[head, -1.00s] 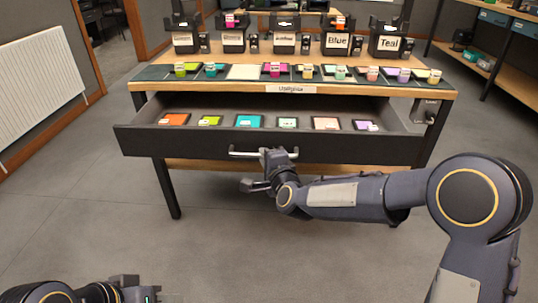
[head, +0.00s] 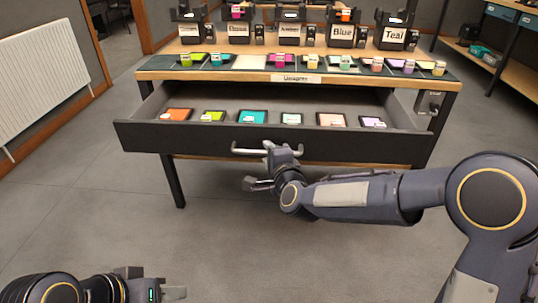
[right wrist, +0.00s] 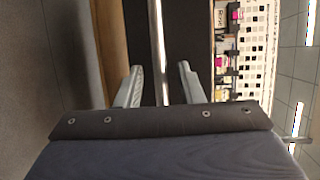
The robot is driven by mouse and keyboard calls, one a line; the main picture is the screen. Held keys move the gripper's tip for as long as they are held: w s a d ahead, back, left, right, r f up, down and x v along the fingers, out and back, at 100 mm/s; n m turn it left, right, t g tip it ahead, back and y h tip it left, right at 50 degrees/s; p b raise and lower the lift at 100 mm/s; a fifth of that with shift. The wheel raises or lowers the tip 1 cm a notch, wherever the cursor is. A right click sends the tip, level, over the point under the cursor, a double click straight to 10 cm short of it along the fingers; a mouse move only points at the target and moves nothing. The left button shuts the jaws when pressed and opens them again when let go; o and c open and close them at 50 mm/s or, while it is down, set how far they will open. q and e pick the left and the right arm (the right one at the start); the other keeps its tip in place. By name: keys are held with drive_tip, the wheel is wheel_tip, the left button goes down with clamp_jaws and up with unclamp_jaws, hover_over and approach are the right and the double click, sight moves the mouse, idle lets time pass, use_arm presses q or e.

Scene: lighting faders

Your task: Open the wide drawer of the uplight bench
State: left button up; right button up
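The uplight bench (head: 300,77) has a wide dark drawer (head: 200,138) pulled well out towards me, with coloured filter tiles lying inside. Its silver bar handle (head: 245,151) runs across the middle of the front. My right gripper (head: 268,158) is at the right part of the handle. In the right wrist view, the handle bar (right wrist: 157,50) passes between the two spread fingers of the right gripper (right wrist: 160,82), with a gap on each side. My left gripper (head: 165,291) is low at the bottom left, away from the bench, and its fingers are hardly visible.
The bench top carries a row of small coloured blocks and labelled black bins, such as Blue (head: 341,33) and Teal (head: 394,36). A white radiator (head: 38,85) is on the left wall. Another bench (head: 495,62) stands at the right. The floor before the drawer is clear.

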drive_tip(key=p+v, duration=0.1)
drive_tip(key=v, duration=0.6)
drive_tip(key=shift+s+p, duration=0.3)
drive_tip(key=shift+s, duration=0.05)
drive_tip(key=shift+d+r, duration=0.1)
drive_tip(key=shift+d, duration=0.05)
